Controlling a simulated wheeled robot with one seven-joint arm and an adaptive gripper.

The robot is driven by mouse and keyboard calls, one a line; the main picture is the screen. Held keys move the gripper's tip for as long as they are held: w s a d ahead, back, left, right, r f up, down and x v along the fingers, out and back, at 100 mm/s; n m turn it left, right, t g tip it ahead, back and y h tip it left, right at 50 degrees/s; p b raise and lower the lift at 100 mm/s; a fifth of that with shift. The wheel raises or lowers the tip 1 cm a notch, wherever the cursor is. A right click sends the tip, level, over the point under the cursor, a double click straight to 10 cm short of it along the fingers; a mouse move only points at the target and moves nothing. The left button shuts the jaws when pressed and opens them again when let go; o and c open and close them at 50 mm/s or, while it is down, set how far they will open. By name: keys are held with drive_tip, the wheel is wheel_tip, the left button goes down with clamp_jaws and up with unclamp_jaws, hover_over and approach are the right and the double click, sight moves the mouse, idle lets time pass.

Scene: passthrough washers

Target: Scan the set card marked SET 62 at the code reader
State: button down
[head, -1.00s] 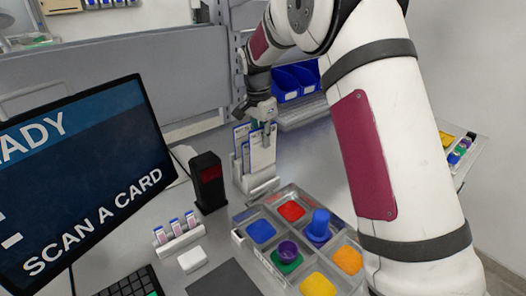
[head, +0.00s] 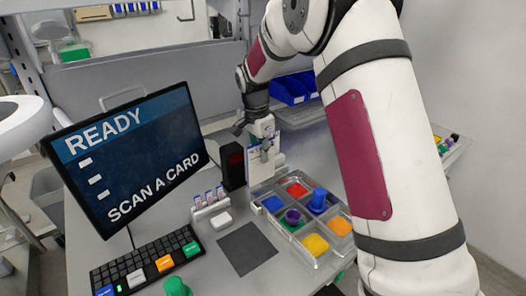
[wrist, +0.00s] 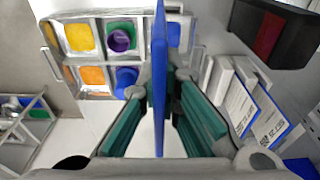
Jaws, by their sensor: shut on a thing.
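My gripper (head: 264,152) is shut on a card (wrist: 160,85), which stands upright and edge-on between the green finger pads in the wrist view. Its face is blue-edged, and no marking such as SET 62 can be read. The code reader (head: 233,166) is a black upright box with a dark red window, just left of my gripper in the head view. It also shows at the top right of the wrist view (wrist: 270,32). The card rack (wrist: 215,80), with more blue and white cards (wrist: 262,115), is right of the held card there, apart from it.
The monitor (head: 130,150) reads READY, SCAN A CARD. A tray of colored parts (head: 305,247) lies in front of my gripper. A small holder with vials (head: 210,205), a keyboard (head: 145,265) and a dark mat (head: 247,248) occupy the desk. Blue bins (head: 290,90) are behind.

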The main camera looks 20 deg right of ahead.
drive_tip(key=w+a+f+b, duration=0.1)
drive_tip(key=w+f+b, duration=0.2)
drive_tip(key=f, duration=0.6)
drive_tip(key=shift+w+a, duration=0.35)
drive_tip(key=shift+w, duration=0.75)
